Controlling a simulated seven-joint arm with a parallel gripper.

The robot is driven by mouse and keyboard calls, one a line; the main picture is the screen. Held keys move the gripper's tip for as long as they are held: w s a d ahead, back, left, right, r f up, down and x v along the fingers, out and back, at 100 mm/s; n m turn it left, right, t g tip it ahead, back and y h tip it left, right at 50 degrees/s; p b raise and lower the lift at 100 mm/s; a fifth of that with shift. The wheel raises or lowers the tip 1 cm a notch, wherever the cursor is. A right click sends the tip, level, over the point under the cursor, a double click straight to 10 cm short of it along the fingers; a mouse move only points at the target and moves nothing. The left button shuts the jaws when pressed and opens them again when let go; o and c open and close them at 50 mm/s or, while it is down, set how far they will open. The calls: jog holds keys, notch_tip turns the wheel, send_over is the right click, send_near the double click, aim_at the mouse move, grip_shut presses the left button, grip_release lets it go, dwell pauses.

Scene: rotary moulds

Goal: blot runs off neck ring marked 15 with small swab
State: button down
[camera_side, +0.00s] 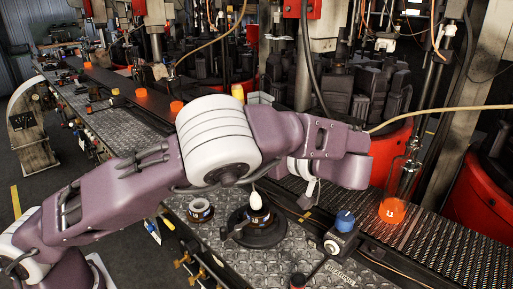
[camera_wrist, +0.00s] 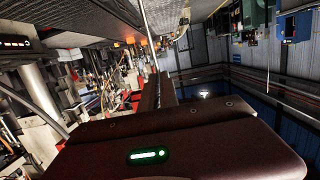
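A small swab with a pale, rounded head (camera_side: 256,201) points down over a dark neck ring (camera_side: 262,219) on a round black base. The ring has a small white mark, which looks like 15 but is hard to read. The head looks at or just above the ring; I cannot tell if it touches. Runs on the ring are too small to see.
A second, lighter ring (camera_side: 201,209) lies left of the black base. A dark box with a blue knob (camera_side: 345,220) stands to the right. An orange-based glass piece (camera_side: 392,210) is on the conveyor (camera_side: 450,250). Machinery with red drums fills the back.

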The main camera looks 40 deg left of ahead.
jog(key=shift+d+f, duration=0.2)
jog(key=shift+d, duration=0.8)
dwell(0.5)
notch_tip(320, 180, up, 7)
dwell(0.7)
dwell(0.6)
